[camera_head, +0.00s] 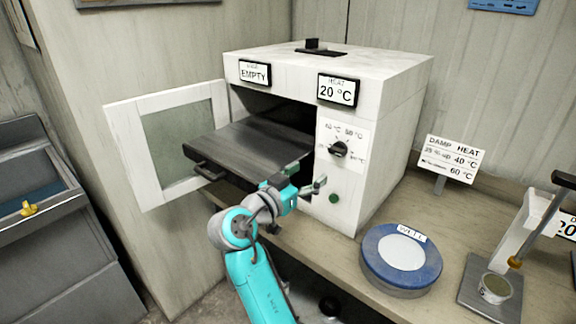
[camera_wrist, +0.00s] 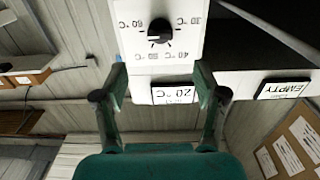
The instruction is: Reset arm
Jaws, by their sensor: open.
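My gripper (camera_head: 318,186) is open and empty, in front of the white oven (camera_head: 385,110) near its control panel. In the wrist view the two fingers of my gripper (camera_wrist: 160,85) stand apart, with the black dial (camera_wrist: 160,32) and the 20 °C display (camera_wrist: 175,95) beyond them. The dial (camera_head: 339,149) also shows in the head view, apart from my gripper. The oven door (camera_head: 120,150) stands open to the left. A dark tray (camera_head: 250,145) is pulled part way out of the oven, with nothing seen on it. The oven's other display (camera_head: 255,72) reads EMPTY.
A blue round device (camera_head: 402,282) with a white top sits on the bench (camera_head: 450,225) right of the oven. Behind it stands a DAMP/HEAT sign (camera_head: 452,160). A stand with a small cup (camera_head: 495,288) is at far right. A grey bin (camera_head: 40,240) is at left.

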